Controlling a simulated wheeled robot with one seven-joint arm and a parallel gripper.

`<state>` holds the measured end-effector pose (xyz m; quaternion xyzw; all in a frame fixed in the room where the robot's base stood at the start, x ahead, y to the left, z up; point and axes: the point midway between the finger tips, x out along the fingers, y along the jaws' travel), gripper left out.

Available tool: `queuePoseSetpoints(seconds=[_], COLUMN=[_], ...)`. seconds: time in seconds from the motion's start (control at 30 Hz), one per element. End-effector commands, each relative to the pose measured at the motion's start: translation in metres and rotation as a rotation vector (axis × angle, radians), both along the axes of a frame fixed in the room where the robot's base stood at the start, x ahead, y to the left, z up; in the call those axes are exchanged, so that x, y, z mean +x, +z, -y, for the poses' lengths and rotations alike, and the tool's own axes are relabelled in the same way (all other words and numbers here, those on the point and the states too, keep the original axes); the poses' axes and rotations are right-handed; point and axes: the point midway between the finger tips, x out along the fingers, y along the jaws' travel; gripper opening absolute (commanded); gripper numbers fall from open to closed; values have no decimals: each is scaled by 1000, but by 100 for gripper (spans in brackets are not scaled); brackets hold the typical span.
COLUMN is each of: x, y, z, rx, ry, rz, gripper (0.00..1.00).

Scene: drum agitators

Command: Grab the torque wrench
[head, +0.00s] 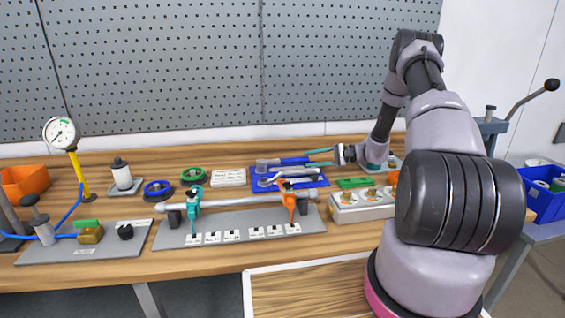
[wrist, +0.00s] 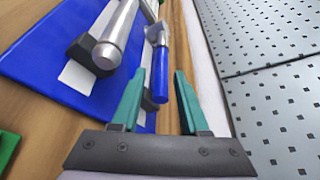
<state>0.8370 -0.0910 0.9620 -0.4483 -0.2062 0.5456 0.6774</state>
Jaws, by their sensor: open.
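A blue board (head: 318,182) at the back of the bench holds several tools, and its edge shows in the wrist view (wrist: 30,55). A blue-handled tool (head: 293,161) lies along its back edge; its handle (wrist: 161,70) is ahead, between my fingertips in the picture. A thick silver bar-like tool (wrist: 118,35) rests in a black cradle on the board, left of my fingers. I cannot tell for certain which is the torque wrench. My gripper (head: 309,157) has teal fingers, open and apart (wrist: 159,76); nothing is held. Contact with the handle cannot be judged.
A grey fixture plate (head: 165,240) with a horizontal bar and teal and orange clamps stands in front of the board. A white block (head: 362,212) with knobs is to the right. The perforated wall panel (wrist: 265,80) rises close behind my gripper.

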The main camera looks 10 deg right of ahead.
Motion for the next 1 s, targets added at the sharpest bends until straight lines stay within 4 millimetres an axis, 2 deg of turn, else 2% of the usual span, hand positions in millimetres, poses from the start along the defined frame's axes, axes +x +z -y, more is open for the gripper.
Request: queuePoseSetpoints(seconds=[0.1,0.37,0.6,0.73,0.97,1.0], x=[6,14,29,32,33,33], y=[-4,-8,-16,-17,-17,-17], z=[-19,-39,-71,-79,-80,-80], rx=[-2,-2,-3,-3,-3,-3], ry=[3,2,4,2,0,0], rz=[0,-1,-2,-2,-2,-2], gripper=[44,44,44,44,44,29])
